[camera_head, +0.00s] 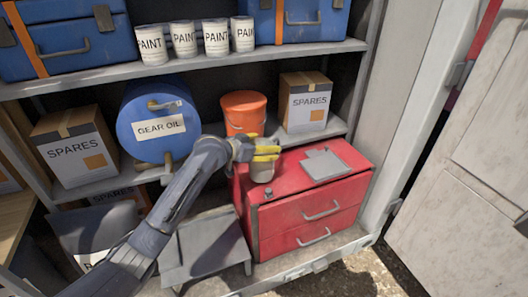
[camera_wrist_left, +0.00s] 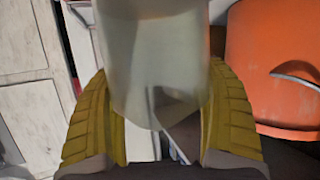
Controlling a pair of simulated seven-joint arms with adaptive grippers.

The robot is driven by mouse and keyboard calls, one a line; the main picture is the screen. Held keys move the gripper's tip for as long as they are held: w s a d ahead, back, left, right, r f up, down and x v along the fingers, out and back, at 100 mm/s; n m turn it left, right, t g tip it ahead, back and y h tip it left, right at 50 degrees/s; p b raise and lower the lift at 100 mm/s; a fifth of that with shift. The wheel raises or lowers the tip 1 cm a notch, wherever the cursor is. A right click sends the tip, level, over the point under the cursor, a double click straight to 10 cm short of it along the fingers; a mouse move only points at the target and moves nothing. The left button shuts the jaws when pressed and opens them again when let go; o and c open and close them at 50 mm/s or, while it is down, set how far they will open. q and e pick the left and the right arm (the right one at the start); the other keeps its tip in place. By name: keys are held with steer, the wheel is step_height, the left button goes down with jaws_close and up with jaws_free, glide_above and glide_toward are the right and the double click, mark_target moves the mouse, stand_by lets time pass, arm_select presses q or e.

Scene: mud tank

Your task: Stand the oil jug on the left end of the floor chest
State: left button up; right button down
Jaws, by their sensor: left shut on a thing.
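The oil jug (camera_head: 262,172) is a pale, upright vessel at the left end of the red floor chest (camera_head: 309,212). My left gripper (camera_head: 266,152) is shut around it, with yellow fingers on either side. The fingers hide the jug's upper part in the head view. I cannot tell whether its base touches the chest top. In the left wrist view the jug (camera_wrist_left: 155,60) looks pale and translucent between the ridged yellow fingers (camera_wrist_left: 160,125). My right gripper is not in view.
A grey flat object (camera_head: 325,164) lies on the chest top, right of the jug. An orange bucket (camera_head: 244,112), a spares box (camera_head: 305,100) and a blue gear oil drum (camera_head: 158,118) stand on the shelf behind. A grey step stool (camera_head: 205,245) stands left of the chest.

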arm_select(q)
steer(key=shift+f, duration=1.2)
steer(key=o, duration=1.5)
steer(key=shift+f, duration=0.1)
steer(key=shift+o, duration=0.2)
steer(key=shift+a+r, duration=0.15)
steer(key=shift+r, duration=0.05)
steer(key=v, duration=1.1)
steer(key=shift+s+r, duration=0.2)
steer(key=shift+s, duration=0.15)
steer(key=shift+a, duration=0.1)
